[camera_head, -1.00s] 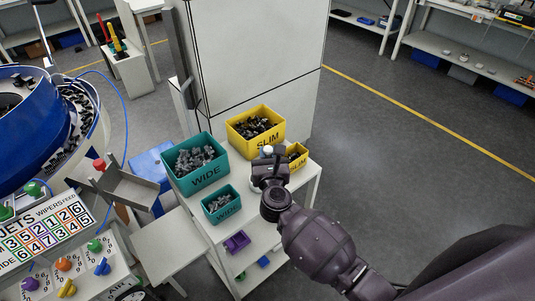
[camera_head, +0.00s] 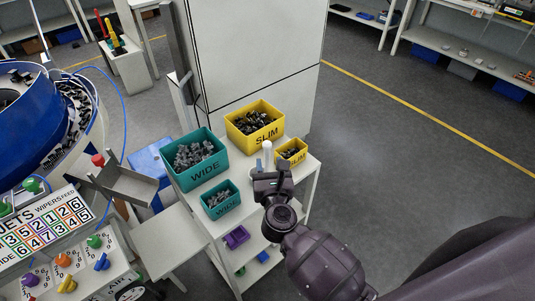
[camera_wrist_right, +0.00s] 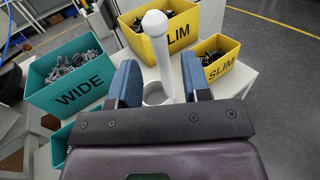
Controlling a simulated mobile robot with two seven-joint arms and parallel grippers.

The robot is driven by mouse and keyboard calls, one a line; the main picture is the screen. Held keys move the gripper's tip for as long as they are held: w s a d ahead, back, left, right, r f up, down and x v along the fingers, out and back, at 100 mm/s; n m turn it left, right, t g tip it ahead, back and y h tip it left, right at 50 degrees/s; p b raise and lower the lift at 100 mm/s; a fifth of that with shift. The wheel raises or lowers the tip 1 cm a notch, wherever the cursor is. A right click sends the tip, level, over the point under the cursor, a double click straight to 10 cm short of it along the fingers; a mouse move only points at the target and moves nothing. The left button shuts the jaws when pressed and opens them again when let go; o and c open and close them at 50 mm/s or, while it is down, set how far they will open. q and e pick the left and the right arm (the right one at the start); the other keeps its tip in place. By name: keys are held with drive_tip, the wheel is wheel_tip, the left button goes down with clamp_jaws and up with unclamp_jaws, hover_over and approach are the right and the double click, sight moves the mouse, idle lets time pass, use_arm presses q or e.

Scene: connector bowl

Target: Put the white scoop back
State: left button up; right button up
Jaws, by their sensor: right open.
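The white scoop (camera_head: 267,154) stands upright on the cart top, between the large yellow SLIM bin and the small one. In the right wrist view its white handle with a rounded knob (camera_wrist_right: 157,50) rises from a white ring-shaped part (camera_wrist_right: 155,94), perhaps a holder; its lower end is partly hidden. My right gripper (camera_head: 268,176) is just in front of the scoop. Its blue-padded fingers (camera_wrist_right: 160,84) are spread apart in the wrist view, with the handle showing beyond the gap and apparently nothing between them. My left gripper is not in view.
The large yellow SLIM bin (camera_head: 237,124), small yellow SLIM bin (camera_head: 292,159), large teal WIDE bin (camera_head: 207,172) and small teal WIDE bin (camera_head: 222,208) crowd the white cart (camera_head: 312,166). A tall pale cabinet (camera_head: 260,50) stands behind. The floor at right is clear.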

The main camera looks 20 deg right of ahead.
drive_tip(key=s+n+t+y, duration=0.2)
drive_tip(key=s+n+y, duration=0.2)
drive_tip(key=s+n, duration=0.8)
drive_tip(key=s+d+f+n+g, duration=0.4)
drive_tip(key=d+f+n, duration=0.1)
drive_tip(key=n, duration=0.8)
drive_tip(key=s+d+f+n+g, duration=0.3)
drive_tip(key=f+n, duration=0.4)
drive_tip(key=n, duration=0.7)
drive_tip(key=shift+s+d+f+n+g+b, duration=0.3)
drive_tip(key=shift+s+d+f+g, duration=0.15)
drive_tip(key=shift+d, duration=0.6)
drive_tip(key=shift+w+a+r, duration=0.1)
drive_tip(key=shift+a, duration=0.05)
